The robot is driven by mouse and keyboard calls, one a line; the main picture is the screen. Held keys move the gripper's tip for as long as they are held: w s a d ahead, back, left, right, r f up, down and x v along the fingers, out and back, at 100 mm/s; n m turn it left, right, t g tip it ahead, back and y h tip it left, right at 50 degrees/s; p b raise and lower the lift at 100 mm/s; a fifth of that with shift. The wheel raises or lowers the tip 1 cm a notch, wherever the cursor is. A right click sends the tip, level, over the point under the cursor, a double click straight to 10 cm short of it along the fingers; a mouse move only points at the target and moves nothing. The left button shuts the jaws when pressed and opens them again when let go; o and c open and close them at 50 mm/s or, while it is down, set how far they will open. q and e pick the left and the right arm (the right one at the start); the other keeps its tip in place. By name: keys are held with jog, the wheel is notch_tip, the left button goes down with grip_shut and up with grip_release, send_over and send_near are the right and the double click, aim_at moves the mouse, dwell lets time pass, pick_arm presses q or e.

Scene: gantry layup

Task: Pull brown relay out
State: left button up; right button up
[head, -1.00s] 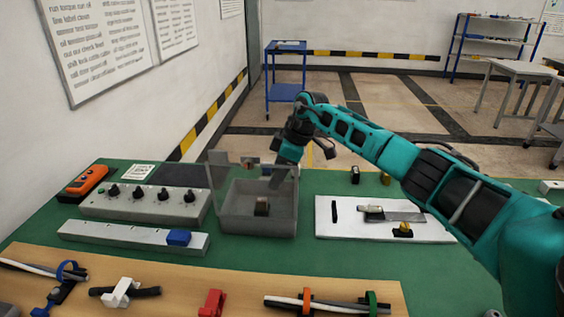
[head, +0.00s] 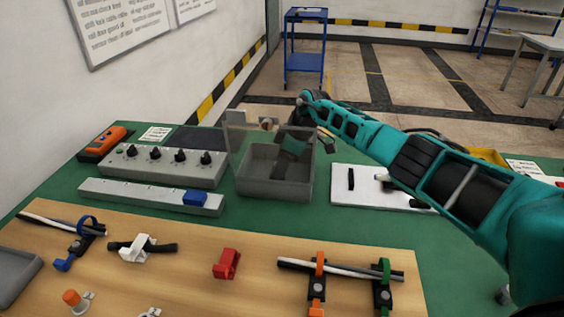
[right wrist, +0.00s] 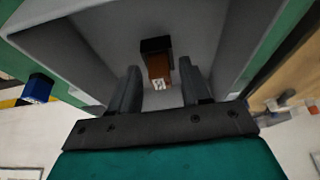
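The brown relay (right wrist: 159,68) shows in the right wrist view inside the grey box, against a black socket (right wrist: 156,45) on its floor. A small white label is on its near end. My right gripper (right wrist: 158,72) is open, one finger on each side of the relay, with a gap on both sides. In the head view my right gripper (head: 288,165) reaches down into the open grey box (head: 270,187) and the relay is hidden. A clear lid (head: 241,140) stands up at the box's left. My left gripper is not in view.
A grey control panel with black knobs (head: 160,168) and a grey strip with a blue block (head: 194,197) lie left of the box. A white board (head: 355,197) lies to its right. A wooden board (head: 190,265) with clips and cables is in front.

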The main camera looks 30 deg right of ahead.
grip_shut()
dwell(0.5)
